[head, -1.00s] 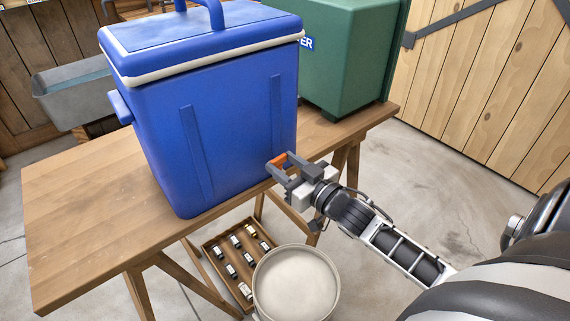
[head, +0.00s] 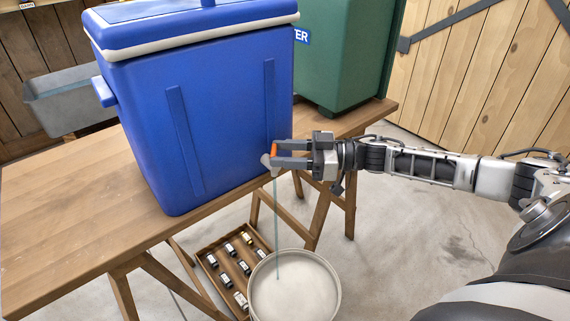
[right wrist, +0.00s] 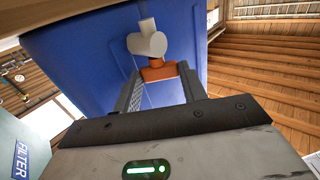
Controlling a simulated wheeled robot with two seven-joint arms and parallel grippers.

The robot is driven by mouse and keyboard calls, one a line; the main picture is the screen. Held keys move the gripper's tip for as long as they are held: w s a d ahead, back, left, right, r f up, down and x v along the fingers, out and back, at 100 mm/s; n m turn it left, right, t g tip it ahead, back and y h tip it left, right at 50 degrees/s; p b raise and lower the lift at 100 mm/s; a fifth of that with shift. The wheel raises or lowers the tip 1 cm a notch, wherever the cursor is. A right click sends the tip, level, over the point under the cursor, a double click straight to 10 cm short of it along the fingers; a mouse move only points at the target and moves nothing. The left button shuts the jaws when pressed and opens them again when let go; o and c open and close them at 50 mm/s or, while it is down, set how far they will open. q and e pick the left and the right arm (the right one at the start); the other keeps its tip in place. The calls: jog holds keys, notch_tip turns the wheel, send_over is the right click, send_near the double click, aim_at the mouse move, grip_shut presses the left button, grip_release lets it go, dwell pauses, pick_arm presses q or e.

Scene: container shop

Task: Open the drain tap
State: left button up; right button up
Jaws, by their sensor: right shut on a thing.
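The blue cooler (head: 225,130) stands on the wooden table with a drain tap low on its right side. The tap's pale body (head: 266,162) has an orange handle (head: 274,149). My right gripper (head: 279,155) is shut on the orange handle, reaching in from the right. In the right wrist view the orange handle (right wrist: 158,71) sits between the two fingers, below the pale tap body (right wrist: 147,42). A thin stream of water (head: 276,215) falls from the tap into the round pale bucket (head: 336,286) on the floor. My left gripper is out of view.
A tray (head: 206,262) with several small bottles lies on the floor left of the bucket. A green filter box (head: 345,60) stands behind the cooler at the right. A grey trough (head: 70,98) is at the far left. The table's left part (head: 90,215) is clear.

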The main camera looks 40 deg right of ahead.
jog(key=shift+w+n+g+y+b, duration=0.1)
jog(key=shift+n+g+y+b, duration=0.3)
jog(key=shift+g, duration=0.1)
jog(key=o, duration=1)
jog(key=shift+r, duration=0.1)
